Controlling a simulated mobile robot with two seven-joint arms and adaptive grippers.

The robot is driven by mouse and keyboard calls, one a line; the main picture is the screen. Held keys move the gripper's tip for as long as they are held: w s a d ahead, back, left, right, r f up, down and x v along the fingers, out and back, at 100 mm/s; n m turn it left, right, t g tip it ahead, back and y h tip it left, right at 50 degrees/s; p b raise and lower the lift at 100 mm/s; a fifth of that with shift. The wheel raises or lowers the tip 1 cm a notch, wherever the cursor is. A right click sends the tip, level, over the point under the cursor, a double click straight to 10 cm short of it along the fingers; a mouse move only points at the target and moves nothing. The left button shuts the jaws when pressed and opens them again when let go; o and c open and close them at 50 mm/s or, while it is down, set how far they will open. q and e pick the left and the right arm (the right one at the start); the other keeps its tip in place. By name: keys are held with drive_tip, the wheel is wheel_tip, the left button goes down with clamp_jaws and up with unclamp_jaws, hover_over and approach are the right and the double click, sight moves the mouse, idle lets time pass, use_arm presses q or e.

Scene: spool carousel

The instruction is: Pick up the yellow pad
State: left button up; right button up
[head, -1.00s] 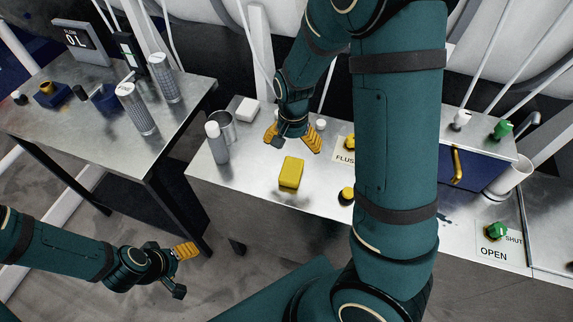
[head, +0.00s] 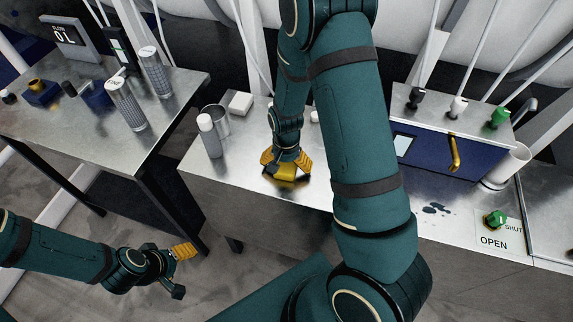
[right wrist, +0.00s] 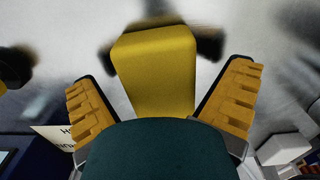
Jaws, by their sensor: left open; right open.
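The yellow pad (head: 286,172) lies on the metal bench, mostly covered by my right gripper (head: 286,166) in the head view. In the right wrist view the yellow pad (right wrist: 157,72) stands between the two orange fingers of my right gripper (right wrist: 162,98). There is a gap on each side of it, and the fingers are open. My left gripper (head: 178,268) is open and empty, low at the left over the floor, away from the pad.
A white-capped grey bottle (head: 209,136), a metal cup (head: 217,118) and a white block (head: 240,103) stand left of my right gripper. A blue box with a yellow handle (head: 453,153) is at the right. The bench front left of the pad is clear.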

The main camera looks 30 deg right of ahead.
drive_tip(key=c, duration=1.1)
drive_tip(key=shift+o, duration=0.2)
wheel_tip(320, 180, up, 10)
drive_tip(key=shift+p, duration=0.95)
drive_tip(key=shift+o, duration=0.2)
drive_tip(key=shift+c, duration=0.6)
